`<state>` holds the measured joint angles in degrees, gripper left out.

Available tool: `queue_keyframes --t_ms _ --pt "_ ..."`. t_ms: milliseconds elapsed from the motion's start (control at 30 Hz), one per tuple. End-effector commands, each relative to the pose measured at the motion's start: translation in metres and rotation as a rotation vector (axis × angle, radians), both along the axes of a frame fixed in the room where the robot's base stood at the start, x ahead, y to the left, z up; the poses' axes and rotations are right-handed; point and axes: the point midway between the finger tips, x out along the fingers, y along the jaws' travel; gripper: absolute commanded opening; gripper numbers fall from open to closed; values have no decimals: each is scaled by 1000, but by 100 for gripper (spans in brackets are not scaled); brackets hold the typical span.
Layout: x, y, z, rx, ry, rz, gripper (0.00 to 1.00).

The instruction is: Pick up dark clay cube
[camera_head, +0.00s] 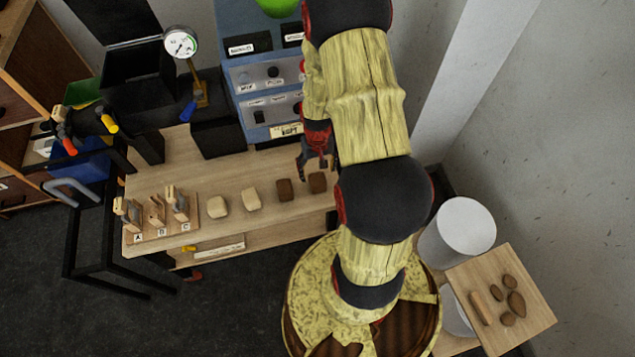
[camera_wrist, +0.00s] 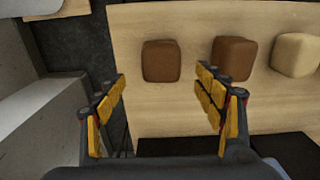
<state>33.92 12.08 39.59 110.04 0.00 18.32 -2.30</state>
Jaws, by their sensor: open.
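Two brown clay cubes stand on the wooden bench. The right one, a dark clay cube (camera_head: 317,182), is just in front of my gripper (camera_head: 316,165) in the head view. In the wrist view this dark cube (camera_wrist: 161,61) lies beyond the gap between the open fingers (camera_wrist: 162,82), roughly centred, with nothing held. The other brown cube (camera_head: 285,190) is to its left in the head view. I cannot tell the gripper's height above the bench.
Two pale cubes (camera_head: 217,206) (camera_head: 251,199) continue the row to the left. A board with clips (camera_head: 158,235) stands farther left. A blue control panel (camera_head: 262,75) rises behind the bench. A white cylinder (camera_head: 457,232) and a board of brown pieces (camera_head: 535,318) are at the right.

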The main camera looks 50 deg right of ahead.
Motion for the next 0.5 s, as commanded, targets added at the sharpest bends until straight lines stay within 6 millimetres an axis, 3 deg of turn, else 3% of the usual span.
queue_keyframes --t_ms 267,500 --pt "-3 3 -26 1 1 1 70" --pt "-6 6 -59 1 1 1 70"
